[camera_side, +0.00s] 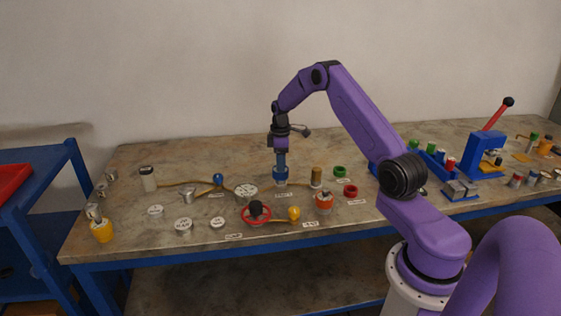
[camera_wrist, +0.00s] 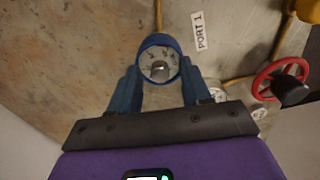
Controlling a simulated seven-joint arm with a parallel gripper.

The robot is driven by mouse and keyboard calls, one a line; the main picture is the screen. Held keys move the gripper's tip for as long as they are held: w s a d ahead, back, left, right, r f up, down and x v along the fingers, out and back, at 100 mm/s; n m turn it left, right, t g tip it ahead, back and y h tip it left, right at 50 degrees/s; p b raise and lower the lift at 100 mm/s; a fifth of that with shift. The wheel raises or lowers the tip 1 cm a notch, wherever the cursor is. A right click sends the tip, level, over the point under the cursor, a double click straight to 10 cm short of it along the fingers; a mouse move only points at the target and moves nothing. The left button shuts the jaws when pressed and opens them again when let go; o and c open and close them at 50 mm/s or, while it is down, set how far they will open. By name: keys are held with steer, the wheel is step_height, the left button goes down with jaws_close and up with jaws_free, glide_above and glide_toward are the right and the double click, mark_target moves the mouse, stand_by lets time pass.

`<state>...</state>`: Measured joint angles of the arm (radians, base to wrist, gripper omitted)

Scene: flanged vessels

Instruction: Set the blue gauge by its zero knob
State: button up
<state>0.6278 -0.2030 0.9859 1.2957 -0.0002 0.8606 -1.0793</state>
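The blue gauge (camera_wrist: 142,50) shows in the wrist view with its round white dial facing the camera. A small grey knob (camera_wrist: 158,70) sits at the lower middle of the dial. My gripper (camera_wrist: 158,78) has one blue finger on each side of the gauge, close to its rim. Whether the fingers touch the rim I cannot tell. In the side view my gripper (camera_side: 281,164) points straight down over the blue gauge (camera_side: 281,172) near the middle of the bench. The fingers and gauge blend in colour there. The dial reading is too small to make out.
A red handwheel (camera_side: 256,212) with a dark knob stands left in front of the gauge. Tan hoses run along the bench (camera_side: 130,235). A blue press (camera_side: 485,155) stands far right.

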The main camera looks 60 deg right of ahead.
step_height(320, 180, up, 18)
steer(key=shift+f, duration=0.25)
stand_by(0.4)
